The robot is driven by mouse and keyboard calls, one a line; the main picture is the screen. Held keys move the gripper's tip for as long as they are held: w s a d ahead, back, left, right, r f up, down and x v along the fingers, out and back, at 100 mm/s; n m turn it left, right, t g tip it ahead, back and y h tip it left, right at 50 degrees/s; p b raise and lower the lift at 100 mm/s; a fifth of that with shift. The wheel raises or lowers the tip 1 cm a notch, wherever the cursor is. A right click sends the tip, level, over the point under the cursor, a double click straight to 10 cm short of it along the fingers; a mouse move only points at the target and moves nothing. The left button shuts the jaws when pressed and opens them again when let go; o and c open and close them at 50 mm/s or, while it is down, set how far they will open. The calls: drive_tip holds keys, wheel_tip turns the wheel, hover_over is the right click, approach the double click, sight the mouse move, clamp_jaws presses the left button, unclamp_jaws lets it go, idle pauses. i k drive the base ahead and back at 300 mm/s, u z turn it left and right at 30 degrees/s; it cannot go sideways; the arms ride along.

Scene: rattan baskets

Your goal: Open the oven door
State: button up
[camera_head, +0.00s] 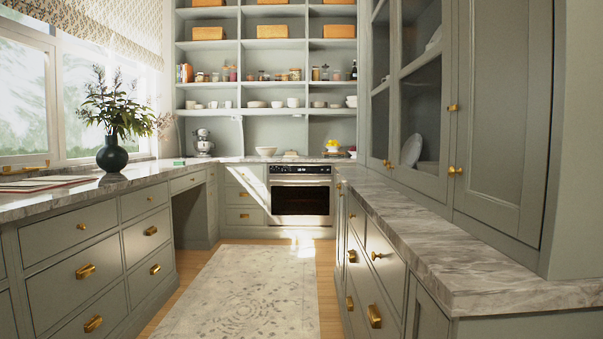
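The oven (300,195) is built into the far counter, a little right of the picture's middle. It has a black control strip (300,169) along its top and a steel-framed door (300,201) with a dark window. The door looks shut, standing upright and flush with the oven front. A light handle bar (300,180) seems to run across the door's top, but it is small at this distance. My gripper and arm are not in view.
A pale patterned rug (250,285) lies on the wooden floor of the aisle leading to the oven. Drawer cabinets with brass handles line the left (95,255) and right (372,270). The marble counter (470,250) juts in at the near right. The aisle is clear.

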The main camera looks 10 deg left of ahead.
sight(273, 183)
drive_tip(key=u, duration=0.35)
drive_tip(key=k, duration=0.4)
drive_tip(key=u, duration=0.55)
drive_tip(key=i, duration=2.4)
drive_tip(key=z, duration=0.5)
drive_tip(key=i, duration=1.85)
drive_tip(key=z, duration=0.25)
drive_tip(key=i, duration=4.15)
drive_tip(key=u, duration=0.05)
